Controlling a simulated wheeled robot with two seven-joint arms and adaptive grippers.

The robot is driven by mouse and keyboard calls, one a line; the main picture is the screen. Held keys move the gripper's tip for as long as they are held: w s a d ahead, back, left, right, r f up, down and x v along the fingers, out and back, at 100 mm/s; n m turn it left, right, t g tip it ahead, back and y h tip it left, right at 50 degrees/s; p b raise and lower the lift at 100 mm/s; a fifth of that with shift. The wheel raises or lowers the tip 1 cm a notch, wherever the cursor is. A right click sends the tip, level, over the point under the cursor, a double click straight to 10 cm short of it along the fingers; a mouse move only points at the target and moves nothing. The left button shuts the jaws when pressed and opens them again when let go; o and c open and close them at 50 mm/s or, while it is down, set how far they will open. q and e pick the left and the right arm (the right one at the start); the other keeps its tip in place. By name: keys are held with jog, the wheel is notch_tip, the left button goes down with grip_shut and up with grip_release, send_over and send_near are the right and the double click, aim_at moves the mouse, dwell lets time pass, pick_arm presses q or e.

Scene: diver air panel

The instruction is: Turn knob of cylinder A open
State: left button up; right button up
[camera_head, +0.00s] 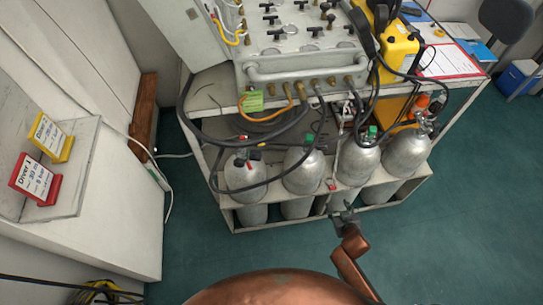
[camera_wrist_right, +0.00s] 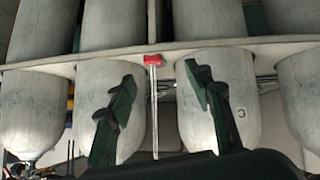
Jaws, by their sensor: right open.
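Several grey cylinders stand in a row in a rack, among them a leftmost one (camera_head: 245,173), a second (camera_head: 304,171), a third (camera_head: 357,162) and a rightmost one (camera_head: 405,153). Green tops show on the second (camera_head: 309,138) and third (camera_head: 372,131); a red and black fitting (camera_head: 240,162) is on the leftmost. I cannot tell which is cylinder A. In the right wrist view one cylinder (camera_wrist_right: 242,125) bears a letter C. My right gripper (camera_head: 345,214) is open and empty, low in front of the rack; its spread fingers (camera_wrist_right: 160,78) show in the wrist view. My left gripper is out of view.
The air panel (camera_head: 300,50) sits above the cylinders, with hoses (camera_head: 265,140) hanging over them. The rack's front rail (camera_head: 285,192) crosses the cylinders, with a red piece (camera_wrist_right: 153,60) on it. Green floor (camera_head: 470,220) is clear at right; a white cabinet (camera_head: 75,215) stands at left.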

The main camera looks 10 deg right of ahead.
jog(key=w+a+r+n+t+y+b, duration=0.1)
jog(key=w+a+r+t+y, duration=0.1)
jog(key=w+a+r, duration=0.35)
jog(key=w+a+r+n+t+y, duration=0.1)
jog(key=w+a+r+t, duration=0.15)
jog(key=r, duration=0.65)
jog(key=w+a+r+n+t+y+b, duration=0.1)
jog(key=w+a+r+y, duration=0.15)
jog(key=w+r, duration=0.4)
jog(key=n+g+y, duration=0.8)
jog(key=n+g, duration=0.1)
jog(key=n, duration=0.2)
send_near(260, 157)
jog(key=w+a+f, duration=0.2)
jog(key=w, duration=0.1)
jog(key=shift+g, duration=0.35)
jog(key=shift+s+b+x, duration=0.2)
jog(key=shift+b+x, duration=1.1)
jog(key=shift+x, duration=2.4)
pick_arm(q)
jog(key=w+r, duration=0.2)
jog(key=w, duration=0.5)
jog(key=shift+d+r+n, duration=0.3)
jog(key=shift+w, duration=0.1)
pick_arm(e)
jog(key=shift+c, duration=0.6)
